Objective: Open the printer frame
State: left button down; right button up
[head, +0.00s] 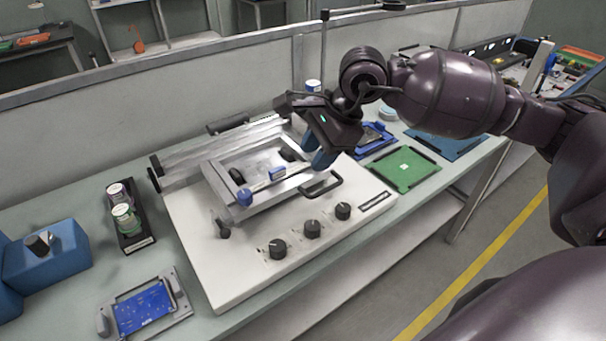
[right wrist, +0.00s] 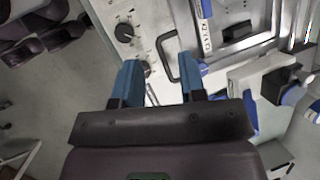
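The printer (head: 210,260) is a white-topped unit with dark knobs on the bench. Its silver metal frame (head: 215,180) lies low over the top, with a blue-ended squeegee bar (head: 262,184) across it. A black loop handle (head: 322,186) is at the frame's front right side. My right gripper (head: 322,158) hangs above and just behind the handle, pointing down. In the right wrist view its two blue fingers (right wrist: 160,80) are spread apart with nothing clamped, and the handle (right wrist: 176,72) appears beyond and between them. Contact is not visible. My left gripper is not in view.
A green board (head: 404,168) and a blue tray (head: 445,143) lie right of the printer. A rack with jars (head: 125,217), a blue dispenser (head: 48,255) and a blue circuit board in a holder (head: 144,308) stand left. A grey partition (head: 130,95) runs behind.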

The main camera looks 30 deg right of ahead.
aim_at(326, 188)
jog(key=d+f+h, duration=0.1)
jog(key=f, duration=0.3)
jog(key=w+d+f+n+h, duration=0.1)
jog(key=f, duration=0.2)
jog(key=d+f+h+b, duration=0.1)
jog(key=d+f, duration=0.1)
jog(key=f, duration=0.2)
jog(key=shift+w+f+n+g+h, duration=0.3)
jog(key=shift+f+n+g, duration=0.05)
jog(key=shift+n+g, duration=0.05)
jog(key=shift+c, duration=0.5)
grip_shut()
